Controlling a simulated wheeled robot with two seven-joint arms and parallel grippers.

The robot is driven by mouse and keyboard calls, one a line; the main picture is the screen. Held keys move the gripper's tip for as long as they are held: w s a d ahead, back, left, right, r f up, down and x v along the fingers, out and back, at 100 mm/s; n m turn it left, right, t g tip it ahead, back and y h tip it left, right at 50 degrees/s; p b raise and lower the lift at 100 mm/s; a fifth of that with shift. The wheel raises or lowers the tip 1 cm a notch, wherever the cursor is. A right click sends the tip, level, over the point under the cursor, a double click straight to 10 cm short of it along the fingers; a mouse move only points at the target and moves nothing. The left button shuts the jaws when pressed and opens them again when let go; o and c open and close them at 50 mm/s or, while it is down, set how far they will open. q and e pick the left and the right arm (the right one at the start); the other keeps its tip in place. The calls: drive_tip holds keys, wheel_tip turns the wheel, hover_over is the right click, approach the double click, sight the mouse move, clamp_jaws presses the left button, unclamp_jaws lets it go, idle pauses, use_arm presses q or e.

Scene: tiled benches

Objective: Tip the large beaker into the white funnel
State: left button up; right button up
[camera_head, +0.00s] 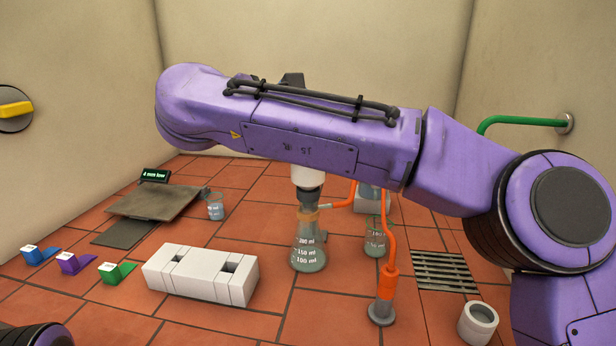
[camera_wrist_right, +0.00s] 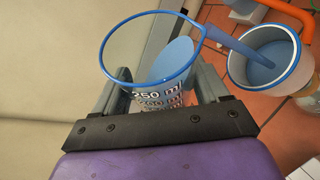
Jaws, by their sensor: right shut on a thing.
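The large beaker (camera_wrist_right: 172,88) is clear with a blue rim and a 250 ml mark. My right gripper (camera_wrist_right: 163,84) is shut around it, and the beaker is tilted to the right. A blue-grey stream runs from its lip into the funnel (camera_wrist_right: 290,75), a blue-rimmed cup with liquid inside. In the head view the white funnel (camera_head: 307,178) stands in the neck of a conical flask (camera_head: 309,243); its top is hidden behind my right arm. The arm also hides the beaker there. My left gripper is out of view.
A second flask (camera_head: 375,240) stands behind an orange stand (camera_head: 384,290). A small beaker (camera_head: 215,207), a white slotted block (camera_head: 200,274) and coloured blocks (camera_head: 115,271) are left. A drain grate (camera_head: 443,270) and white cup (camera_head: 478,324) are right.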

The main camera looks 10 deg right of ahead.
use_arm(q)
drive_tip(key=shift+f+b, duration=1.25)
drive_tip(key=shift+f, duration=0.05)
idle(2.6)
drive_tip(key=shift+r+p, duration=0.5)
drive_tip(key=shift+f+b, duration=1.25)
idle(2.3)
